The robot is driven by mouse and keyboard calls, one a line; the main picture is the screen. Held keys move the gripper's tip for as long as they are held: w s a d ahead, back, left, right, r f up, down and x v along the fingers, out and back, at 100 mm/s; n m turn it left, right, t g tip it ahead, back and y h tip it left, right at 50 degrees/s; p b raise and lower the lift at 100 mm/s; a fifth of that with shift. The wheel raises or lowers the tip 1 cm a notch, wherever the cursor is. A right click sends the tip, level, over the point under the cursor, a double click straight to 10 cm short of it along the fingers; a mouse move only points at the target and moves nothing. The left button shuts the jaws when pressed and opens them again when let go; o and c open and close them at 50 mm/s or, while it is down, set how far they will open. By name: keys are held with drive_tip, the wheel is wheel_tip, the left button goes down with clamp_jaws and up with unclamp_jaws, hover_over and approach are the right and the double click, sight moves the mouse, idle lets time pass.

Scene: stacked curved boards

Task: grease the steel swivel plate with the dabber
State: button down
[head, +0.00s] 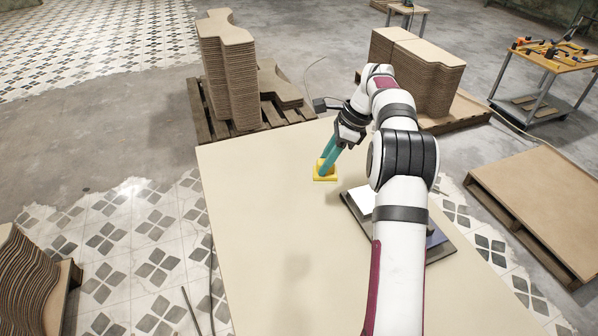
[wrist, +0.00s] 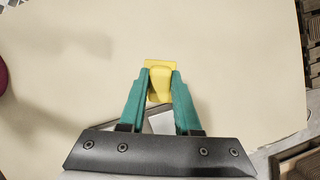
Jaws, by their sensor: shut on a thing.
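My gripper (head: 325,170) has teal fingers and points down at the pale tabletop. It is shut on a yellow piece, which I take to be the dabber (wrist: 159,78). The dabber's upper block is between the fingertips, and a wider yellow square part (head: 318,178) shows around it, at or close to the table. I cannot tell whether that square is part of the dabber or a separate holder. A bright, flat plate, likely the steel swivel plate (head: 362,199), lies on a dark base to the right of my gripper, partly hidden by my arm.
The pale table (head: 250,230) is clear to the left and front. Stacks of curved boards (head: 228,70) stand on a pallet behind it, with more boards (head: 425,75) at the back right. A tool cart (head: 550,60) stands far right.

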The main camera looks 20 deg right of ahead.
drive_tip(key=w+d+f+m+t+h, duration=0.1)
drive_tip(key=w+d+f+m+h, duration=0.1)
drive_tip(key=d+m, duration=0.5)
drive_tip(key=w+d+f+m+t+h, duration=0.2)
drive_tip(key=d+f+m, duration=0.1)
drive_tip(key=d+m, duration=0.35)
drive_tip(key=shift+s+d+f, duration=0.1)
drive_tip(key=shift+s+f, duration=0.05)
drive_tip(key=shift+f, duration=3.5)
drive_tip(key=shift+s, duration=4.95)
drive_tip(key=shift+w+f, duration=0.1)
drive_tip(key=shift+w, duration=4.8)
drive_tip(key=shift+w+d, duration=0.15)
drive_tip(key=shift+d, duration=0.1)
drive_tip(key=shift+s+d, duration=0.2)
drive_tip(key=shift+s, duration=4.85)
drive_tip(key=shift+w, duration=5.05)
wheel_tip(320, 180, up, 8)
drive_tip(key=shift+s, duration=0.1)
